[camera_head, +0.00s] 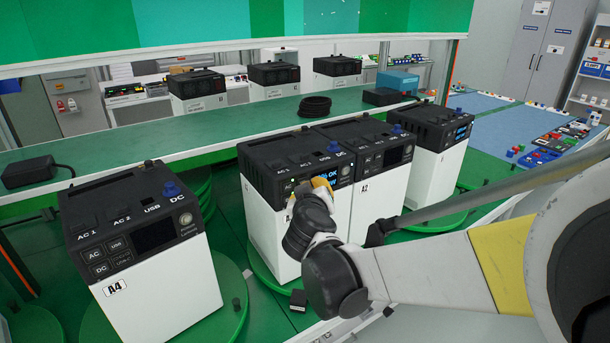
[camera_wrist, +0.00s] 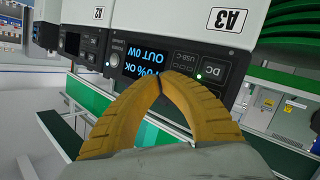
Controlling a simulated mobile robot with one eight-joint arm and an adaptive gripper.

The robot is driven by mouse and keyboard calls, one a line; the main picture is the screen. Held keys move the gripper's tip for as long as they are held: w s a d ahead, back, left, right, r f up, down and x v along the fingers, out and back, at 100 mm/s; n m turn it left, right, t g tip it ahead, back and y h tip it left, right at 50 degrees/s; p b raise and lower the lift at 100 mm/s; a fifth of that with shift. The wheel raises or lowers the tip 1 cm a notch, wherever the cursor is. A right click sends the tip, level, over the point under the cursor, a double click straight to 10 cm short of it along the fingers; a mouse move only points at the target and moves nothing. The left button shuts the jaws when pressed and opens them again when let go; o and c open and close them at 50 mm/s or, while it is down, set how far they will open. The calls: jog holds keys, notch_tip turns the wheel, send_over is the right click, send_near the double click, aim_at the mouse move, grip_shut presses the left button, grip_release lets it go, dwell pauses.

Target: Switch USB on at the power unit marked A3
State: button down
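The A3 power unit (camera_wrist: 200,30) shows upside down in the wrist view, its label (camera_wrist: 233,20) legible. Its lit blue display (camera_wrist: 145,68) reads "OK" and "OUT 0W". The DC button (camera_wrist: 214,73) has a small green light near it, beside a USB-C marking (camera_wrist: 187,63). I cannot make out the USB button; my fingers cover part of the panel. In the head view this unit (camera_head: 266,225) stands centre, its label mostly hidden. My gripper (camera_wrist: 160,80) has yellow fingers meeting at the tips, empty, at the panel beside the display. I cannot tell whether they touch it.
Unit A2 (camera_head: 366,208) stands close on the right of A3, another unit (camera_head: 436,165) beyond it. Unit A4 (camera_head: 160,288) stands at front left with a dark display. A green shelf (camera_head: 240,123) with a black cable coil (camera_head: 314,106) runs behind.

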jog(key=shift+w+a, duration=0.2)
jog(key=shift+w, duration=0.1)
dwell(0.4)
jog(key=shift+s+d, duration=0.45)
jog(key=shift+s, duration=0.2)
jog(key=shift+s, duration=0.1)
jog(key=s+d, duration=0.1)
jog(key=s, duration=0.1)
jog(key=s+d, duration=0.1)
jog(key=s, duration=0.1)
jog(key=shift+d, duration=0.4)
jog(key=shift+d, duration=0.1)
dwell(0.5)
